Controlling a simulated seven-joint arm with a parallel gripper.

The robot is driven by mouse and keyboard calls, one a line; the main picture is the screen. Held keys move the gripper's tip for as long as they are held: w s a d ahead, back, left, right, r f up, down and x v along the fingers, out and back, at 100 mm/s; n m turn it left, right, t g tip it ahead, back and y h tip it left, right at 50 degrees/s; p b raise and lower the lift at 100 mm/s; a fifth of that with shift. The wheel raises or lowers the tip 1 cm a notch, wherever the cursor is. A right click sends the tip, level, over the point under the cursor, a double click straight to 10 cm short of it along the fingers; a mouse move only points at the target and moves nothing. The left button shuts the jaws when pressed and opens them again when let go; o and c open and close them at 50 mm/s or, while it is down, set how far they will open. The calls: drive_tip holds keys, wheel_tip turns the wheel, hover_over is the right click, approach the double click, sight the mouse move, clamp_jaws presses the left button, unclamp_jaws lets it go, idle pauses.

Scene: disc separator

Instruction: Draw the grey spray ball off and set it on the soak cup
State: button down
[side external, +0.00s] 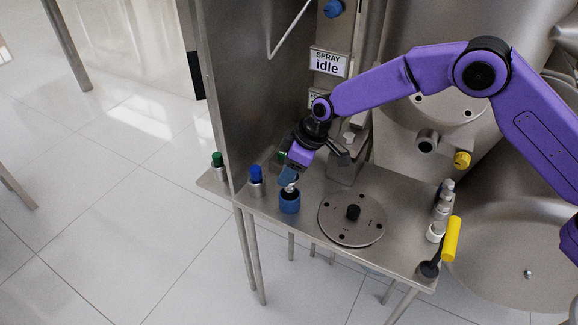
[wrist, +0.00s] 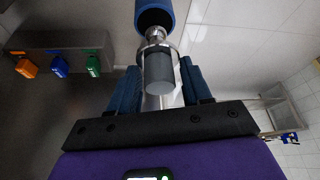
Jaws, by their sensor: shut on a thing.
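My gripper (wrist: 161,85) is shut on a grey cylindrical piece with a chrome collar, which I take as the grey spray ball (wrist: 160,74). In the side view my gripper (side external: 289,174) points down over the blue soak cup (side external: 289,204), with the ball's pale metal end (side external: 291,187) at the cup's mouth. In the wrist view the chrome end faces the dark opening of the blue cup (wrist: 153,14). I cannot tell whether it touches the cup or hangs just above it. The fingers hide part of the ball in the side view.
Blue-topped (side external: 256,180) and green-topped (side external: 217,165) fittings stand left of the cup. A round metal disc (side external: 345,227) with a black knob lies to its right. Metal fittings (side external: 444,205) and a yellow-handled tool (side external: 451,240) line the right edge. A steel panel (side external: 238,120) rises behind.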

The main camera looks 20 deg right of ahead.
sight(289, 194)
drive_tip(key=shift+f, duration=0.65)
drive_tip(key=shift+a+f, duration=0.1)
drive_tip(key=shift+f, duration=1.8)
drive_tip(key=shift+c, duration=2)
unclamp_jaws()
drive_tip(key=shift+f, duration=0.1)
drive_tip(key=w+a+v, duration=0.1)
drive_tip(key=v, duration=2)
drive_tip(key=shift+a+r, duration=0.15)
drive_tip(key=shift+r, duration=0.25)
